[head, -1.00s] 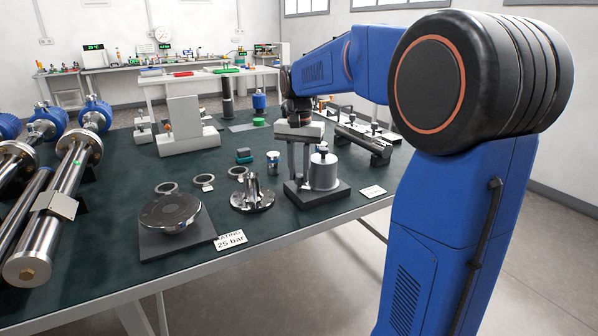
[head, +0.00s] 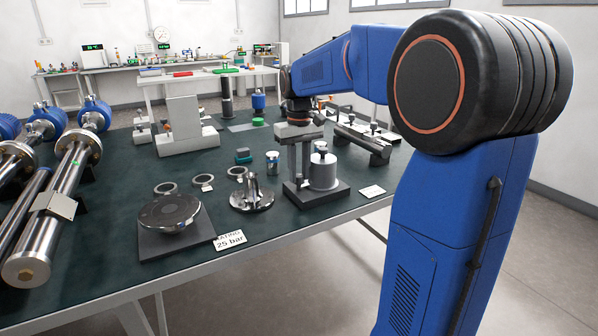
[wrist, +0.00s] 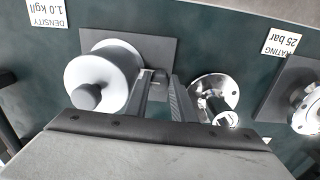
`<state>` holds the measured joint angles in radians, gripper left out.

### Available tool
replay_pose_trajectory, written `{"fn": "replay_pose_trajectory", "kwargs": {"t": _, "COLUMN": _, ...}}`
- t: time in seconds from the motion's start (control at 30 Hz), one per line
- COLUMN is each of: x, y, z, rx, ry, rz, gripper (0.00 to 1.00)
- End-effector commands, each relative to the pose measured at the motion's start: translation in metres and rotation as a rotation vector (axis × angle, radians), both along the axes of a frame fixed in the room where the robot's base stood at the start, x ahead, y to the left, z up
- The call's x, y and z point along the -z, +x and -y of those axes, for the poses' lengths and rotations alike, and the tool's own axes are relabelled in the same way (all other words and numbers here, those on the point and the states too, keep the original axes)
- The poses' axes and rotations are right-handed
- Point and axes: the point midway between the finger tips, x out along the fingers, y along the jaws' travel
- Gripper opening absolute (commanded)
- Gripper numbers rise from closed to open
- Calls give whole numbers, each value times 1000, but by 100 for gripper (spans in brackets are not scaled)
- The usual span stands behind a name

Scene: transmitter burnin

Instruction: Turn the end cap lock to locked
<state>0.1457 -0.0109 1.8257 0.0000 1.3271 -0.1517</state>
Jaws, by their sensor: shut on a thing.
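My gripper (head: 299,178) points down over a dark base plate (head: 322,197) on the bench, beside a silver cylinder (head: 323,174) with a knob on top. In the wrist view my gripper (wrist: 162,80) has its two fingers close together between that cylinder (wrist: 105,68) and a round silver flange (wrist: 224,88). It is shut on a small part near the plate; the fingers hide most of that part. I cannot tell for certain whether it is the end cap lock, and no lock marking is readable.
The flange (head: 251,202) with upright posts stands just left of the base plate. A horizontal cylinder fixture (head: 362,143) stands behind right.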

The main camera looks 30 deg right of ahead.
Motion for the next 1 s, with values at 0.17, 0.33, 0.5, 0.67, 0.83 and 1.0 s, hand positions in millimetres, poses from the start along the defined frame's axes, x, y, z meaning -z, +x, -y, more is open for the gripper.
{"fn": "replay_pose_trajectory", "kwargs": {"t": 0.17, "x": -1, "y": 1, "z": 0, "rx": -34, "ry": 0, "rz": 3, "gripper": 0}}
{"fn": "replay_pose_trajectory", "kwargs": {"t": 0.33, "x": -1, "y": 1, "z": 0, "rx": -45, "ry": -1, "rz": 3, "gripper": 0}}
{"fn": "replay_pose_trajectory", "kwargs": {"t": 0.5, "x": -1, "y": 1, "z": 0, "rx": -45, "ry": -1, "rz": 3, "gripper": 0}}
{"fn": "replay_pose_trajectory", "kwargs": {"t": 0.67, "x": -1, "y": 1, "z": 0, "rx": -44, "ry": -1, "rz": 3, "gripper": 32}}
{"fn": "replay_pose_trajectory", "kwargs": {"t": 0.83, "x": 0, "y": 0, "z": 0, "rx": -44, "ry": -1, "rz": 2, "gripper": 42}}
{"fn": "replay_pose_trajectory", "kwargs": {"t": 1.0, "x": 0, "y": 0, "z": 0, "rx": -33, "ry": -1, "rz": 1, "gripper": 42}}
